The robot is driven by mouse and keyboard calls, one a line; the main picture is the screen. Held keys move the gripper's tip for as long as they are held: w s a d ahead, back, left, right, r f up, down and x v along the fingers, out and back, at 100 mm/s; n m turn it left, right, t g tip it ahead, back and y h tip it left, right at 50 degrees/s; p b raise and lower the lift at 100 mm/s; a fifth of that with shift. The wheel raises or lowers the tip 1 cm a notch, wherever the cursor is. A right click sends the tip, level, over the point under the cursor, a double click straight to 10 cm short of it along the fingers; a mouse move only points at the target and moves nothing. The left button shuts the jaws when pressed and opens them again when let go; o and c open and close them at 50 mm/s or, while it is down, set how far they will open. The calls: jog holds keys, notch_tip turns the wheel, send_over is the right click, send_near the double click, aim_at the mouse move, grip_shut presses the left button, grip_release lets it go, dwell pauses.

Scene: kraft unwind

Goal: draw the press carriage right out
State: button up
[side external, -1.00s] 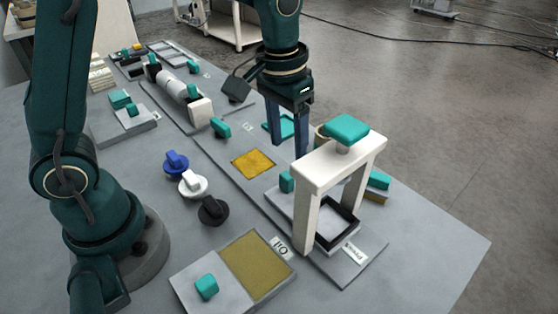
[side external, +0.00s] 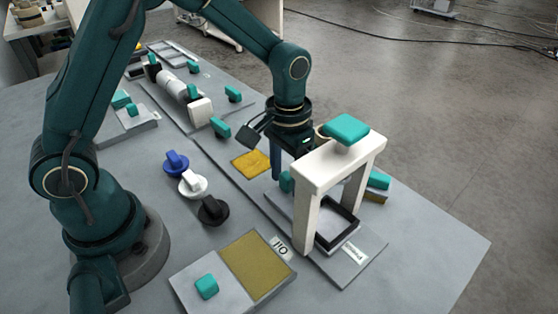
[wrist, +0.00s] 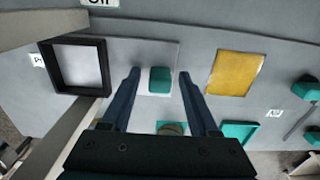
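The press (side external: 336,170) is a white arch with a teal pad (side external: 347,129) on top. Its carriage is a pale grey plate with a black square frame (side external: 338,232), under the arch. The carriage's teal knob (side external: 286,182) sticks up at the left end; it also shows in the wrist view (wrist: 160,80), on the pale plate (wrist: 158,108). My gripper (wrist: 160,74) is open, its two dark blue fingers pointing down on either side of the knob with gaps.
A yellow-orange square (side external: 251,162) lies left of the press. Blue (side external: 176,163), white (side external: 192,183) and black (side external: 213,210) knobs stand nearer my base. A tray with a teal knob (side external: 207,286) sits in front. A teal block (side external: 378,180) lies behind the arch.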

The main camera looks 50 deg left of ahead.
grip_shut()
dwell(1.2)
